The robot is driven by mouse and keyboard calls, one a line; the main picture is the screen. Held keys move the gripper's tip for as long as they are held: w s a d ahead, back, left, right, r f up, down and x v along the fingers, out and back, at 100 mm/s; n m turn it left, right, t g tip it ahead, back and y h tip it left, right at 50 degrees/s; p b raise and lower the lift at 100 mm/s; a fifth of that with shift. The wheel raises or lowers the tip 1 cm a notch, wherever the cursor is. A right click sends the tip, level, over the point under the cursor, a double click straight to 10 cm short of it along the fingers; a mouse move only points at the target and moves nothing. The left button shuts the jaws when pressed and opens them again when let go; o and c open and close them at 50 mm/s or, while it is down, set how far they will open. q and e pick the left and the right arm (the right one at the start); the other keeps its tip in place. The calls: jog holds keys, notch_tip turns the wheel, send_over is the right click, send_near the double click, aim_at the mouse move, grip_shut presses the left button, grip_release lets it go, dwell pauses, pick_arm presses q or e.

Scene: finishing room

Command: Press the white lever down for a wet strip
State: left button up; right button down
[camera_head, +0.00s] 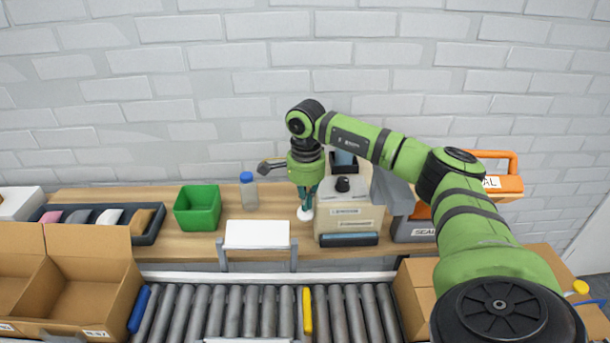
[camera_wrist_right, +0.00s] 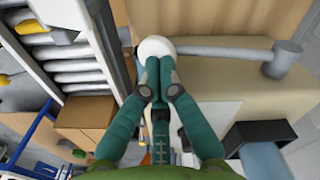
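The beige dispenser (camera_head: 350,216) stands on the wooden bench, with a black knob and a dark blue front slot. The lever's white rounded end (camera_head: 305,214) shows at its left side. In the right wrist view the white end (camera_wrist_right: 154,47) sits at my fingertips, and a grey rod runs from near it to a grey cylinder (camera_wrist_right: 284,60). My right gripper (camera_head: 305,203) points down over the white end with its fingers together and nothing seen between them. Whether the tips touch it I cannot tell. My left gripper is out of view.
A white platform (camera_head: 257,234) and a green bin (camera_head: 197,208) are to the left, with a blue-capped bottle (camera_head: 248,191) between them, further back. A roller conveyor (camera_head: 240,310) runs in front. Open cardboard boxes (camera_head: 88,282) stand at left.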

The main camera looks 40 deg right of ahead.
jog(key=shift+w+d+r+p, duration=0.1)
jog(key=shift+w+r+p, duration=0.35)
jog(key=shift+w+r, duration=0.2)
jog(key=r, duration=0.1)
jog(key=r+p, duration=0.2)
jog(key=shift+d, duration=0.25)
jog(key=shift+w+d+r+p, duration=0.15)
jog(key=shift+r+p, duration=0.35)
jog(key=shift+r, duration=0.15)
jog(key=shift+w+d+r+p, duration=0.1)
jog(key=shift+w+r+p, duration=0.1)
jog(key=shift+r+p, duration=0.35)
jog(key=shift+w+d+r+p, duration=0.15)
jog(key=shift+r+p, duration=0.25)
jog(key=shift+r, duration=0.3)
notch_tip(320, 180, up, 5)
jog(key=p, duration=0.4)
jog(key=shift+f, duration=0.15)
